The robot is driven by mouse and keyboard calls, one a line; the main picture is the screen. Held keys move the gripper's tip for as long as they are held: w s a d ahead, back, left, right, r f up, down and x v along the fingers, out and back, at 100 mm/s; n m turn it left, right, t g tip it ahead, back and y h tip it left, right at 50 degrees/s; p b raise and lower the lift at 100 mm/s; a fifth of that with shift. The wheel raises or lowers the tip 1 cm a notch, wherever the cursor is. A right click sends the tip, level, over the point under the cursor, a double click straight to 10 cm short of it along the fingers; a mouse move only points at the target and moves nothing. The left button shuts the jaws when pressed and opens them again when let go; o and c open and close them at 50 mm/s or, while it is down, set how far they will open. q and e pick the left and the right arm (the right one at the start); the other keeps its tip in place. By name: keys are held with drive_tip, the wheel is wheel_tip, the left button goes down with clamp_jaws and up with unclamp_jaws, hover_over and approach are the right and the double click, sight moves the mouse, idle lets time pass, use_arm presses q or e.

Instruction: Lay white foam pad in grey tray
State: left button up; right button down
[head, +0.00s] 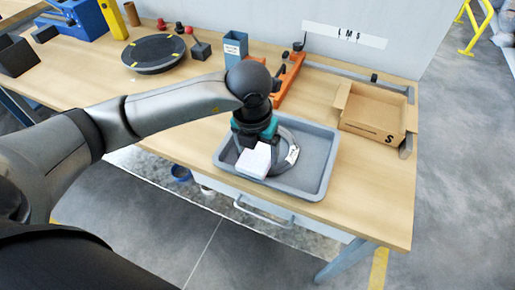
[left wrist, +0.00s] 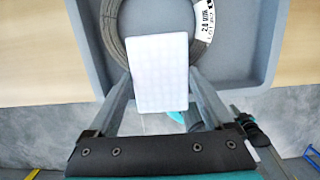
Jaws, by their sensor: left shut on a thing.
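The white foam pad (head: 254,161) shows in the head view at the front left part of the grey tray (head: 323,178). My left gripper is shut on the pad; it also shows in the left wrist view (left wrist: 158,72) between the two fingers (left wrist: 160,100). The pad is over the tray's near edge in the wrist view; I cannot tell whether it touches the tray. A coil of grey wire (left wrist: 122,50) with a white label lies in the tray, partly hidden by the pad and my gripper. My right gripper is not in view.
An open cardboard box (head: 372,118) stands right of the tray. Behind the tray are an orange fixture (head: 291,75) and a blue-grey bin (head: 235,45). A black turntable (head: 153,53) is at the back left. The table's front right is clear.

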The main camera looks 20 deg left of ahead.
sight(254, 161)
use_arm(q)
drive_tip(key=shift+f, duration=0.2)
drive_tip(key=o, duration=1.1)
drive_tip(key=shift+c, duration=0.2)
drive_tip(key=shift+r, duration=0.1)
drive_tip(key=shift+r+p, duration=0.45)
wheel_tip(254, 161, up, 12)
drive_tip(key=s+p, duration=0.1)
drive_tip(key=shift+s, duration=0.4)
drive_tip(key=shift+f, duration=0.15)
